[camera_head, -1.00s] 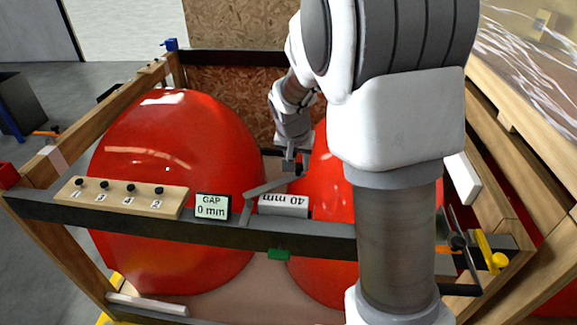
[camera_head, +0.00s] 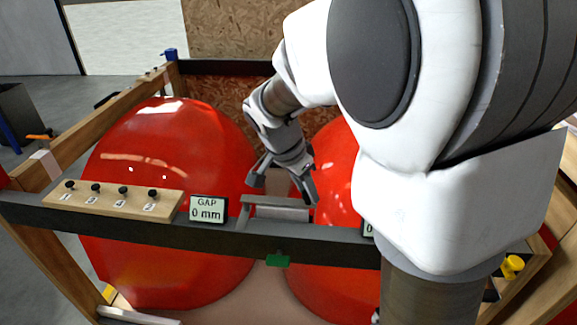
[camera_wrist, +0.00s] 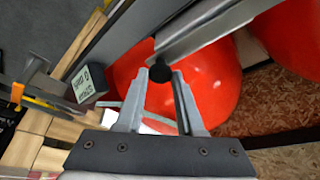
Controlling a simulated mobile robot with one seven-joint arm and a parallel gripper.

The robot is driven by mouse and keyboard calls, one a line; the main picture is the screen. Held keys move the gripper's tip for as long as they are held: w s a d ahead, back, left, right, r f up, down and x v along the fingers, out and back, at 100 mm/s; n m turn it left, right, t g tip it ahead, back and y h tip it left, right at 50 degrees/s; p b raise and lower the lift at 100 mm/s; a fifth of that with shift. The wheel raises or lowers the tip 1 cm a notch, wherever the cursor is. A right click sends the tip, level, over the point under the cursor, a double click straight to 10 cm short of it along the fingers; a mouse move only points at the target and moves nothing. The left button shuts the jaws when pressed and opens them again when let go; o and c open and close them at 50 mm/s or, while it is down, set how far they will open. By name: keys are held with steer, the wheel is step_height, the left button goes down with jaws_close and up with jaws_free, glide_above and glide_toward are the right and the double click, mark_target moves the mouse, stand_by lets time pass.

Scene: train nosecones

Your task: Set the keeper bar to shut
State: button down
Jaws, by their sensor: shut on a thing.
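The keeper bar (camera_head: 262,201) is a grey bar on the front rail, lying nearly along the rail above a grey block (camera_head: 283,214). In the wrist view the bar (camera_wrist: 215,28) runs diagonally, with a round black knob (camera_wrist: 160,71) near its end. My gripper (camera_head: 283,192) reaches down to the bar from behind the rail. In the wrist view my gripper (camera_wrist: 160,80) has its two fingertips on either side of the knob, shut on it. The knob is hard to make out in the head view.
Two big red nosecones (camera_head: 165,200) fill the wooden frame behind the dark rail (camera_head: 130,228). A display reading GAP 0 mm (camera_head: 208,209) and a wooden block with numbered black pegs (camera_head: 112,200) sit left of the bar. A green tab (camera_head: 278,261) hangs below the rail.

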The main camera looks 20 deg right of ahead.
steer(key=shift+s+a, duration=0.1)
stand_by(0.3)
steer(key=c, duration=0.5)
jaws_free()
steer(key=shift+c, duration=0.2)
steer(key=p+v, duration=0.3)
steer(key=v, duration=1.4)
steer(key=shift+r, duration=0.2)
steer(key=s+d+r+n+t+y+p, duration=0.1)
steer(key=s+n+p, duration=0.5)
steer(key=s+n, duration=0.7)
steer(key=s+d+t+y, duration=0.1)
steer(key=s+t+y, duration=0.1)
steer(key=y, duration=0.1)
steer(key=shift+s+r+t+p, duration=0.2)
steer(key=shift+r+t+p, duration=0.1)
steer(key=shift+r+t, duration=0.1)
